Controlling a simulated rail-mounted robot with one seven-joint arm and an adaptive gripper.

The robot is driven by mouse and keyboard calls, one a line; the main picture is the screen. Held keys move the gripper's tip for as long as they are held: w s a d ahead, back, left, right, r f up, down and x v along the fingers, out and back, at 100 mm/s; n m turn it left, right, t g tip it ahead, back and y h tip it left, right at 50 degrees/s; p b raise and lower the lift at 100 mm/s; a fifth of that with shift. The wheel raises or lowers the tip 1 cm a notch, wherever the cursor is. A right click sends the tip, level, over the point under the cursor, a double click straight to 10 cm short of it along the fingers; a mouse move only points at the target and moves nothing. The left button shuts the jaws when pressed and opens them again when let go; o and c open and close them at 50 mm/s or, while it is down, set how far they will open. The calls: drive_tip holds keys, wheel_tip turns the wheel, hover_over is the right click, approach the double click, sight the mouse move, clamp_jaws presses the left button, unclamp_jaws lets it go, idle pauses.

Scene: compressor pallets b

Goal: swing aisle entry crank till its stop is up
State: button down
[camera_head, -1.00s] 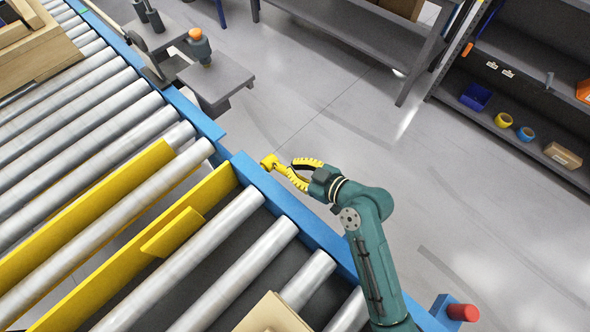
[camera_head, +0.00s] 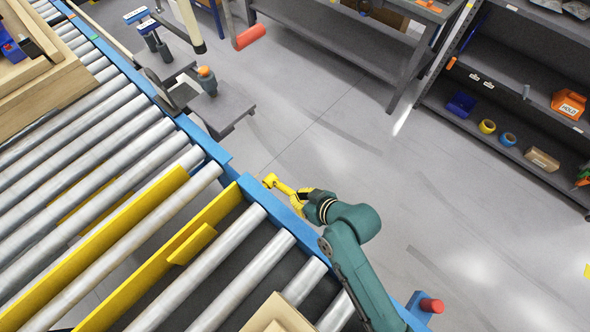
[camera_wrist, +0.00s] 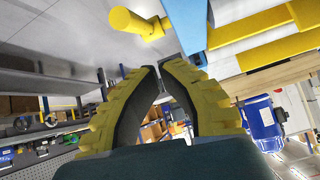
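The yellow crank (camera_head: 279,187) sits at the outer side of the conveyor's blue rail (camera_head: 285,214). Its round end and short arm show in the head view, and the crank also shows at the top of the wrist view (camera_wrist: 135,22). My gripper (camera_head: 296,194) is beside the crank's outer end. In the wrist view its yellow, black-padded fingers (camera_wrist: 160,66) bow inward with tips almost together and nothing seen between them; the crank lies beyond them. A yellow plate (camera_head: 150,272) with a small tab stands between the rollers; I cannot tell whether it is the stop.
Another yellow plate (camera_head: 100,240) lies farther along the rollers. A wooden pallet (camera_head: 45,85) is at upper left. A red knob (camera_head: 432,306) is near my arm. A grey shelf (camera_head: 520,140) with small items stands at right. The floor between is clear.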

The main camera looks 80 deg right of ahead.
drive_tip(key=s+d+r+t+p, duration=0.2)
drive_tip(key=s+d+r, duration=0.1)
drive_tip(key=d, duration=0.1)
drive_tip(key=w+d+f+b, duration=0.2)
drive_tip(key=w+f+b, duration=0.4)
drive_tip(key=f+b, duration=0.3)
drive_tip(key=shift+w+f+b, duration=0.15)
drive_tip(key=shift+f+b, duration=0.15)
drive_tip(key=shift+b, duration=0.65)
drive_tip(key=shift+f, duration=0.1)
